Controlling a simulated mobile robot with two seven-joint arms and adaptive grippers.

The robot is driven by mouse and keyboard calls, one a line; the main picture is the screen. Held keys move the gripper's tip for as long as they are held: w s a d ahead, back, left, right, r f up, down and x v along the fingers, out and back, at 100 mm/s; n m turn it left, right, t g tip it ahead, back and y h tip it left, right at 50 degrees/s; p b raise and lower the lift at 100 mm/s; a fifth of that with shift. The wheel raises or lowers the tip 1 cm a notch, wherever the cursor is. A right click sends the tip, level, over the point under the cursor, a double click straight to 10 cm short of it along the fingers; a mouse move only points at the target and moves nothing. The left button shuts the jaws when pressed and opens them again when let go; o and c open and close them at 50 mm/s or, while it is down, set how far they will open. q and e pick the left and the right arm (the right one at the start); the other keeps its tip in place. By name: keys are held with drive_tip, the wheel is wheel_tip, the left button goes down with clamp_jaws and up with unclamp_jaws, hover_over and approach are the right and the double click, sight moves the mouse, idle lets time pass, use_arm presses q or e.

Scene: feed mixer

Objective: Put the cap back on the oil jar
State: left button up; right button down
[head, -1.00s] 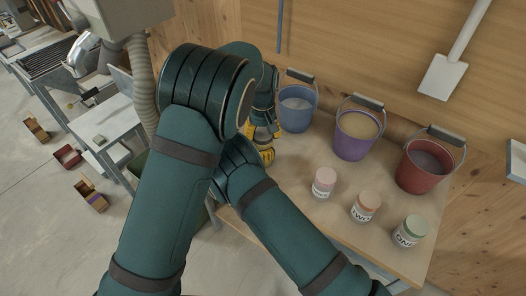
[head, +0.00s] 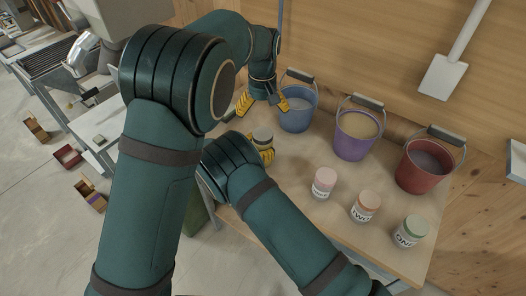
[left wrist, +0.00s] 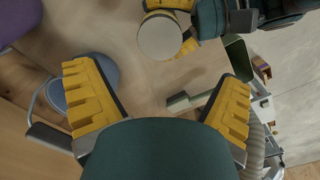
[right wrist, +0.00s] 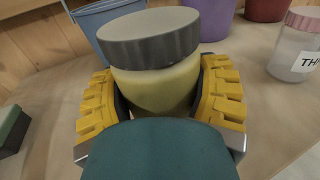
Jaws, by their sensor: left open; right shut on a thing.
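The oil jar (right wrist: 160,88) is a clear jar with yellowish contents, and the grey cap (right wrist: 150,36) sits on its mouth. In the right wrist view I cannot tell whether the cap is fully tightened. My right gripper (right wrist: 160,98) is shut around the jar's body, one finger on each side. In the head view the cap (head: 263,134) shows above the yellow fingers of my right gripper (head: 266,153). My left gripper (head: 262,104) is open and empty, behind the jar and beside the blue bucket. In the left wrist view the cap (left wrist: 160,37) lies beyond the open fingers (left wrist: 160,80).
Blue (head: 298,112), purple (head: 352,140) and red (head: 423,170) buckets stand along the table's back. Pink-lidded (head: 323,184), orange-lidded (head: 365,206) and green-lidded (head: 410,231) jars stand in front. A green object (left wrist: 190,100) lies near my left gripper.

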use_arm(q)
drive_tip(key=shift+r, duration=1.55)
use_arm(e)
unclamp_jaws()
drive_tip(key=shift+s+a, duration=0.1)
drive_tip(key=v, duration=1.1)
drive_tip(key=shift+s+a, duration=0.15)
drive_tip(key=shift+a, duration=0.2)
use_arm(q)
drive_tip(key=shift+a, duration=0.1)
use_arm(e)
drive_tip(key=shift+a, duration=0.1)
